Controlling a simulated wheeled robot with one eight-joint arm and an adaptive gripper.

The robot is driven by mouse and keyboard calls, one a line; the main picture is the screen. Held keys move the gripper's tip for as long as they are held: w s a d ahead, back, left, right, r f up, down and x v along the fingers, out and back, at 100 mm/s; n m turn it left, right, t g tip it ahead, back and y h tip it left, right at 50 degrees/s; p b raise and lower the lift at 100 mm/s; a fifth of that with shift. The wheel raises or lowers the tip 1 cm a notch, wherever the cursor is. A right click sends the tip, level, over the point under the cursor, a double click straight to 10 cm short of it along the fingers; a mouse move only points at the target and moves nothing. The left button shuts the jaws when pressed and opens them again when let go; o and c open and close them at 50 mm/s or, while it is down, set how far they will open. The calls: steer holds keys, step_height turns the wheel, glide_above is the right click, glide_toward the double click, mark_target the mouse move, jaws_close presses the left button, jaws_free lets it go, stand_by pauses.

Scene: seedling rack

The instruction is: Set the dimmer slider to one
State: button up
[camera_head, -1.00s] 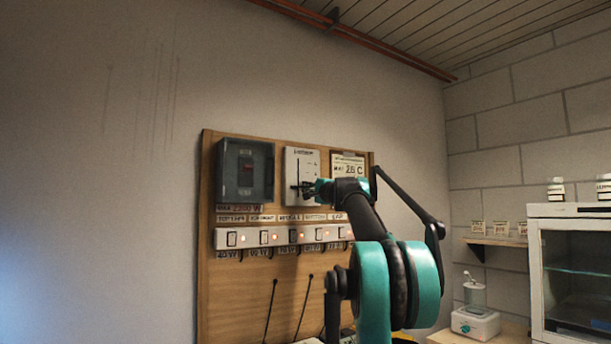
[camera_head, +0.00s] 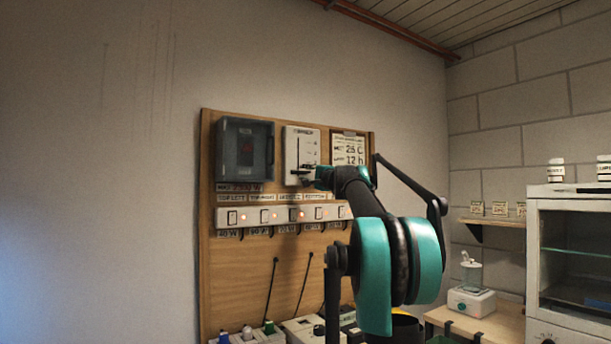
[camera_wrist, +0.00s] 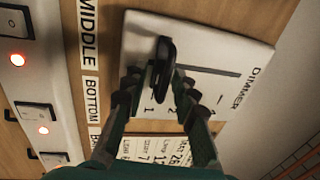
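The dimmer (camera_wrist: 240,52) is a white plate with a dark slot. It also shows in the head view (camera_head: 290,148), on the wooden board. In the wrist view the picture is turned, with the dimmer's top to the right. The black slider knob (camera_wrist: 166,50) is toward the slot's left end, which is its lower end, near the printed 1 and 2. Its exact mark is hard to tell. My gripper (camera_wrist: 158,74) has its fingers apart, one on each side of the knob. Contact is unclear. In the head view my gripper (camera_head: 312,181) is at the dimmer's lower part.
A switch strip (camera_head: 248,217) with lit red lamps runs below the dimmer. A dark breaker box (camera_head: 243,165) is to its left and a paper notice (camera_head: 347,149) to its right. A glass-fronted cabinet (camera_head: 580,255) and a side table (camera_head: 500,325) stand at the right.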

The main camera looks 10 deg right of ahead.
steer(key=v, duration=1.2)
steer(key=shift+f, duration=0.15)
steer(key=s+a+f+n+g, duration=0.35)
steer(key=a+f, duration=0.25)
steer(key=f, duration=0.7)
steer(key=s+a+f+n+g+y, duration=0.1)
steer(key=s+a+f+n+g, duration=0.3)
steer(key=f, duration=0.9)
steer(key=s+a+f+n+g, duration=0.2)
steer(key=s+a+f, duration=0.4)
steer(key=f, duration=0.6)
steer(key=s+d+f+n+g+h, duration=0.2)
steer(key=s+f+h, duration=0.1)
steer(key=s+f, duration=0.9)
steer(key=s+d+f+n+g+h, duration=0.2)
steer(key=s+f+n+g+h, duration=0.1)
steer(key=s+f, duration=0.9)
step_height(320, 180, down, 5)
steer(key=shift+s+d+f+h, duration=0.2)
steer(key=shift+d+h, duration=0.1)
steer(key=shift+h, duration=0.3)
